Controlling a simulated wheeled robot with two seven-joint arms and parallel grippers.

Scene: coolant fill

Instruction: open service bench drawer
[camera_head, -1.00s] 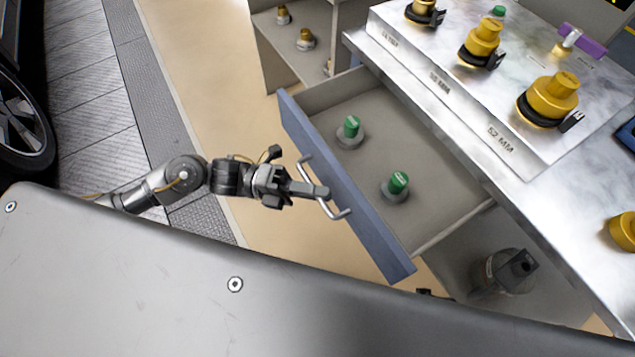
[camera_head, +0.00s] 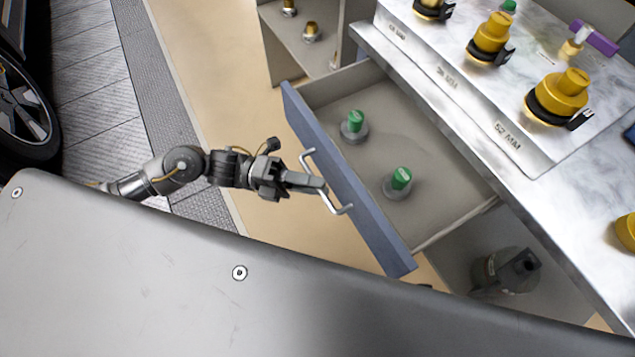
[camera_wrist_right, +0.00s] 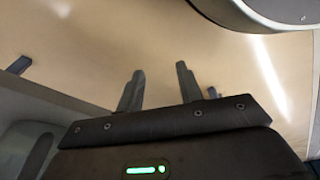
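The service bench drawer (camera_head: 345,185) has a blue front and stands pulled out, its grey inside showing. Its silver bar handle (camera_head: 338,209) is on the front. My left gripper (camera_head: 322,184) is at the middle of the handle, its fingertip overlapping the bar in the head view. I see it from above as one finger, so whether it is open or shut, or touching the bar, is unclear. My right gripper (camera_wrist_right: 160,85) shows in the right wrist view with its two fingers apart and nothing between them, above a tan floor.
Two green-capped grey fittings (camera_head: 354,126) (camera_head: 397,183) stand in the drawer. The bench top (camera_head: 612,170) bears several yellow caps. A grey container (camera_head: 500,270) sits below the drawer. Tan floor (camera_head: 215,70) is clear left of the drawer.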

